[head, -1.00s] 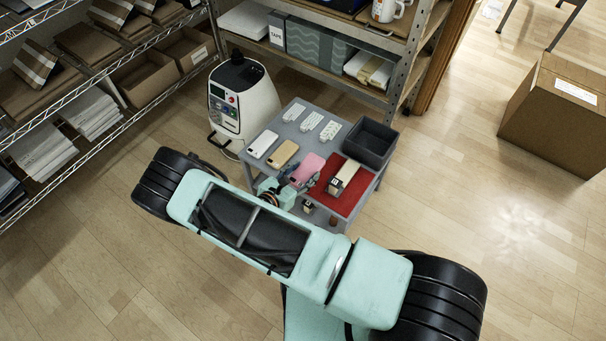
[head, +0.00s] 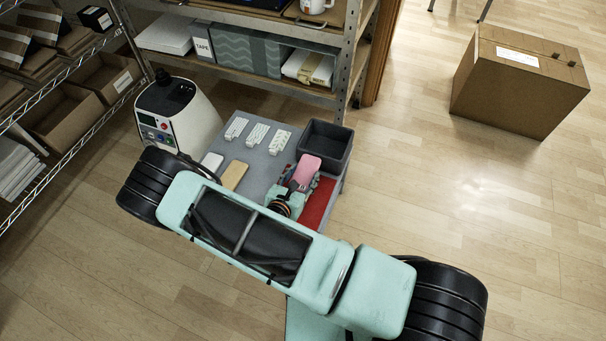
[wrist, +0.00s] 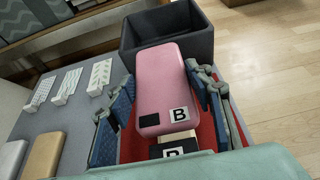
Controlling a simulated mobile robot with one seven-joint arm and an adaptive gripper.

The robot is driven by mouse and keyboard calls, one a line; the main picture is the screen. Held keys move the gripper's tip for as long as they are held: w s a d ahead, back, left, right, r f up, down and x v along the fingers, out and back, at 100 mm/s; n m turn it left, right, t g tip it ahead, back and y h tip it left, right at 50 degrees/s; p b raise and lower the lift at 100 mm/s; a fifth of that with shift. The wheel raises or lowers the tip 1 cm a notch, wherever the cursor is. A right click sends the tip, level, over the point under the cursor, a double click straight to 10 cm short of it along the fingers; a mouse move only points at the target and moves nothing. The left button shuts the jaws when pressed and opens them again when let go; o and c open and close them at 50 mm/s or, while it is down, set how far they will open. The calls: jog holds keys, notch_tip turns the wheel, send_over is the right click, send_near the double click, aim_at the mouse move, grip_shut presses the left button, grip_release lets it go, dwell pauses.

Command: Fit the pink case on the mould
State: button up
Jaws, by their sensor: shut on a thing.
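The pink case (head: 308,168) is in my gripper (head: 299,184) above the red mat (head: 318,208). In the wrist view the pink case (wrist: 165,82) lies lengthwise between the two blue-padded fingers of my gripper (wrist: 166,100), which is shut on its sides. A black square and a white "B" label are at its near end. The mould (wrist: 180,141), with a pale strip, a dark face and another "B" label, shows just below that near end. The rest of the mould is hidden by the case. I cannot tell whether case and mould touch.
A dark open bin (head: 325,143) stands behind the case at the table's (head: 258,163) back right corner. Several white patterned pieces (head: 257,136) lie at the back. A white case (head: 212,162) and a tan case (head: 234,175) lie to the left. A white machine (head: 178,118) stands left of the table.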

jog(key=shift+f+b, duration=2)
jog(key=shift+f, duration=0.6)
jog(key=shift+f, duration=0.65)
jog(key=o, duration=0.8)
jog(key=shift+c, duration=0.2)
jog(key=shift+r, duration=0.1)
jog(key=shift+p+v, duration=0.3)
jog(key=shift+v, duration=0.55)
jog(key=shift+p+v, duration=1.65)
jog(key=shift+v, duration=3)
